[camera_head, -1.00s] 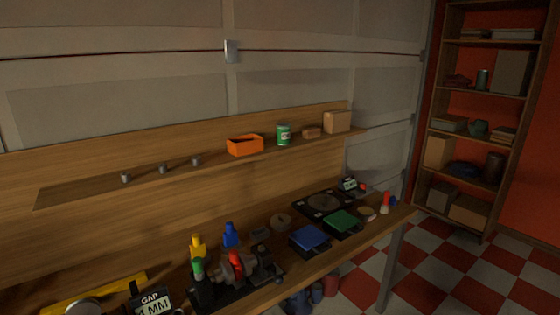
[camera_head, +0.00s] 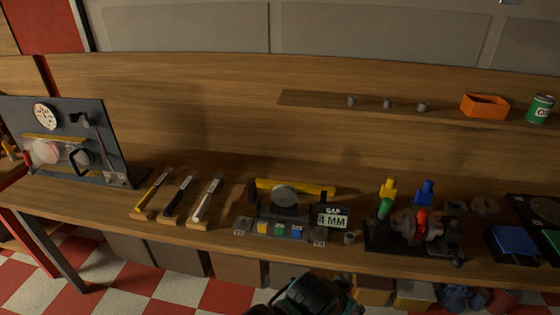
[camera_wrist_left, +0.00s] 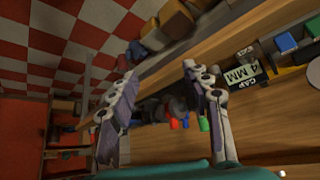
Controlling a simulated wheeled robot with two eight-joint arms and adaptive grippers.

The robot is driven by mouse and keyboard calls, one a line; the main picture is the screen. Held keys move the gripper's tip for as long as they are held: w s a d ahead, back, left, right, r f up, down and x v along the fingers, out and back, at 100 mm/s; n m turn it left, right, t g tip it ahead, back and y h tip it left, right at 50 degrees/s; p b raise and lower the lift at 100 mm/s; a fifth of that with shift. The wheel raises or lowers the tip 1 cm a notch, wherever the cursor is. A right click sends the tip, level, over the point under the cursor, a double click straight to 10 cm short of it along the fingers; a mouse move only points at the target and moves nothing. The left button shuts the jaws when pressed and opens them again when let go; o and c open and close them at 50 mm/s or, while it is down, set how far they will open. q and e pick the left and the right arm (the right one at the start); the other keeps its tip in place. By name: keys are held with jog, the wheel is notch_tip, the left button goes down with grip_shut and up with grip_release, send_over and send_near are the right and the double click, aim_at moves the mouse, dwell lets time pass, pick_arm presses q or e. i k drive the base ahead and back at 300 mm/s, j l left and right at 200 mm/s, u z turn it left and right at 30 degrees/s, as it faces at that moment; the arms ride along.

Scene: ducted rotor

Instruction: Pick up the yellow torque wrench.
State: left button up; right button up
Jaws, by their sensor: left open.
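A yellow tool (camera_head: 152,194), which looks like the yellow torque wrench, lies on a small wooden block on the workbench, left of centre in the head view. It is the leftmost of three similar tools, beside a black one (camera_head: 180,197) and a white one (camera_head: 206,201). My left gripper (camera_wrist_left: 160,72) shows in the left wrist view with its two fingers apart and nothing between them. The yellow tool cannot be made out in that view. My right gripper is not in view.
Right of the three tools stand a gauge fixture with a "4 MM" sign (camera_head: 333,218) and a yellow bar (camera_head: 295,188). Farther right is a black fixture with coloured pegs (camera_head: 405,232). An upright panel (camera_head: 70,140) stands at the left end. A shelf (camera_head: 320,99) runs above.

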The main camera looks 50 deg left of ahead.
aim_at(170, 173)
jog(key=u, duration=2.55)
jog(key=k+z, duration=0.1)
jog(key=z, duration=2.2)
jog(key=i, duration=0.75)
jog(key=u, duration=2.35)
